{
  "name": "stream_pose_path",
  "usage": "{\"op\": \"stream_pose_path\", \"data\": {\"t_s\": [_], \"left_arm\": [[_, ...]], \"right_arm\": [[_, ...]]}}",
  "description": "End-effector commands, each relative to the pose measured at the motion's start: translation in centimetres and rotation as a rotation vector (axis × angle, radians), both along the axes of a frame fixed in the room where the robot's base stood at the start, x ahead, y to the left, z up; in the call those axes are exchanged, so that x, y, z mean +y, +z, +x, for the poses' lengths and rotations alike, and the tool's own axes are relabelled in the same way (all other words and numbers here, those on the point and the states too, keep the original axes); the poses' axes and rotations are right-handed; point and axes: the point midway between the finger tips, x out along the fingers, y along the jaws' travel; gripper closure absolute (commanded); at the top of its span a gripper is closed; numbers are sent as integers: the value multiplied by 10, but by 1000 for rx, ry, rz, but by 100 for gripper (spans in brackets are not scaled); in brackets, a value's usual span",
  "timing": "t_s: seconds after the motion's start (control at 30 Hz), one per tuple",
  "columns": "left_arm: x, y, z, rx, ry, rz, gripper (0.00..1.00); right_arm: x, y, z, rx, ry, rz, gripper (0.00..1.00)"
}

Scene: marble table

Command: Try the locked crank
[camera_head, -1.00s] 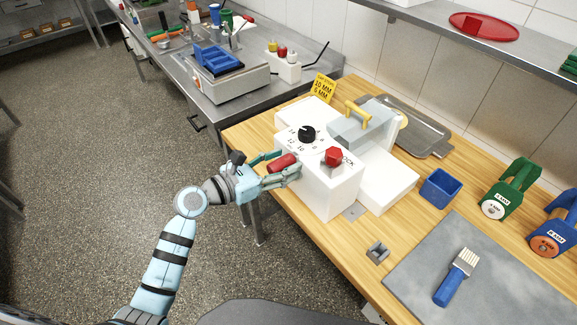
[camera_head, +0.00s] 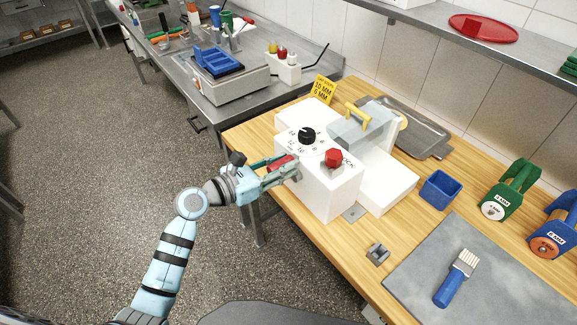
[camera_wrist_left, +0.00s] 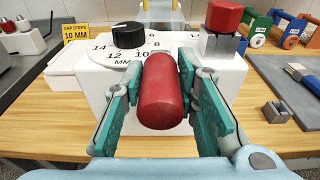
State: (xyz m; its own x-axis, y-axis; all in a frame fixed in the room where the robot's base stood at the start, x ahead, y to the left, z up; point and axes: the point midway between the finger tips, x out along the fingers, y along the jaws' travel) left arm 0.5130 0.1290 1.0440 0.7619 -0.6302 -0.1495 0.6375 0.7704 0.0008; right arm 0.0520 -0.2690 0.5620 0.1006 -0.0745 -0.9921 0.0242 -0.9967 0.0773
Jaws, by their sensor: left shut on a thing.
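A white slicer-like machine (camera_head: 335,195) stands on the wooden counter. Its red crank handle (camera_head: 279,161) sticks out from the left side and shows large in the left wrist view (camera_wrist_left: 163,95). My left gripper (camera_head: 282,169) is shut on this red handle, with a green-padded finger on either side. A red knob (camera_head: 333,156) beside partly visible "LOCK" lettering sits on top of the machine; it also shows in the left wrist view (camera_wrist_left: 224,16). A black dial (camera_head: 306,135) with a numbered scale in MM is beside it. My right gripper is not in view.
A yellow card (camera_head: 322,88) reading 10 MM and 5 MM stands behind the machine. Open floor is left of the counter.

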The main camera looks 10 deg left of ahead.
Motion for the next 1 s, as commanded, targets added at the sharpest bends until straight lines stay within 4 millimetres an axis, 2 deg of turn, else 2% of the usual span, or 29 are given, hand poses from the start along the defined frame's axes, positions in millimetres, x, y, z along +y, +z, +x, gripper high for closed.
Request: {"op": "stream_pose_path", "data": {"t_s": [0.7, 0.73, 0.8, 0.87, 1.0], "left_arm": [[0, -1, 1, 2, -3, 0, 95], [0, -1, 1, 2, -2, 0, 68], [0, -1, 1, 2, -2, 0, 57], [0, -1, 1, 2, -2, 0, 47], [0, 0, 1, 1, -1, 0, 46]], "right_arm": [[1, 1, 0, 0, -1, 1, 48], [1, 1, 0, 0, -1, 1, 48], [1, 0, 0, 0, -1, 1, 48], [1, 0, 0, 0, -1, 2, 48], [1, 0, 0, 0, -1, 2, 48]]}}
